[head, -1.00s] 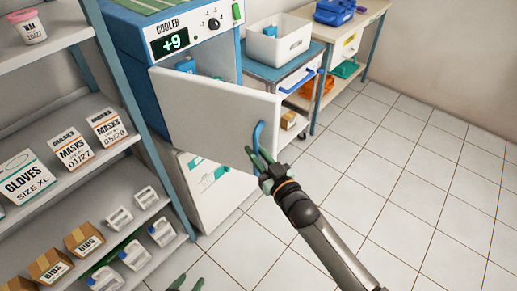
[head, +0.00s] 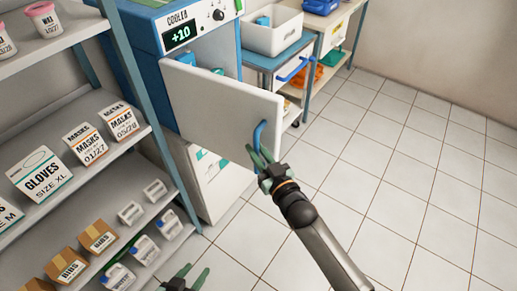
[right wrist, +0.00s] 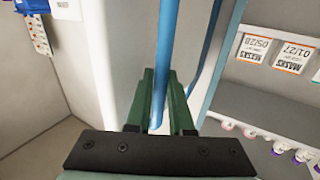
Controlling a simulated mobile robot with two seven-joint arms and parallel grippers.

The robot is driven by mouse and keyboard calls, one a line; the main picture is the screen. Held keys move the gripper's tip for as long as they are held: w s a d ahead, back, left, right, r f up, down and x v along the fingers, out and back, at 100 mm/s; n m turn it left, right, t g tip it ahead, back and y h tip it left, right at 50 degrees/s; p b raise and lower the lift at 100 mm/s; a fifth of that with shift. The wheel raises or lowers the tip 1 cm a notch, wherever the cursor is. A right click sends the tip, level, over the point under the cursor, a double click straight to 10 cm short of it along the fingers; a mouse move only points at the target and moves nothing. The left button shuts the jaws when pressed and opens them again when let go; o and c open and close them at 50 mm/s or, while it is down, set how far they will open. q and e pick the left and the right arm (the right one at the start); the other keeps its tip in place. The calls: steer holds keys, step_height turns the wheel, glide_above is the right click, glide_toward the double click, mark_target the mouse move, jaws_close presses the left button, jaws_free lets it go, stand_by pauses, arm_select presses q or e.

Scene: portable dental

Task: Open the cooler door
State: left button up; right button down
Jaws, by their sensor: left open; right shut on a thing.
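The cooler (head: 205,35) is a blue box with a display reading +10, at the upper middle of the head view. Its white door (head: 220,115) stands open, swung out toward me, with blue items showing inside behind it. A blue handle (head: 257,137) is on the door's right edge. My right gripper (head: 262,160) is shut on this handle; in the right wrist view the blue handle bar (right wrist: 163,60) runs between the green fingers (right wrist: 160,105). My left gripper (head: 187,279) is open and empty at the bottom of the head view, low by the shelf.
A shelf rack (head: 120,145) with boxes of masks, gloves and bibs stands close on the left. A cart with a white bin (head: 272,28) is right of the cooler. The tiled floor (head: 400,170) at right is clear.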

steer(key=shift+s+a+r, duration=0.1)
steer(key=shift+s+a, duration=0.05)
steer(key=shift+a, duration=0.05)
stand_by(0.4)
steer(key=c, duration=0.8)
jaws_free()
steer(key=v, duration=1.2)
steer(key=shift+s, duration=0.3)
steer(key=shift+d, duration=0.15)
steer(key=s+d+f+m+g+h, duration=0.2)
steer(key=s+d+f, duration=0.4)
steer(key=f, duration=0.3)
steer(key=s+d+f+m+g+h, duration=0.1)
steer(key=s+d+f+g+h, duration=0.3)
steer(key=s+f, duration=0.5)
steer(key=shift+s+d+m+g+h, duration=0.15)
steer(key=shift+d+m+g+h, duration=0.2)
steer(key=shift+d, duration=0.65)
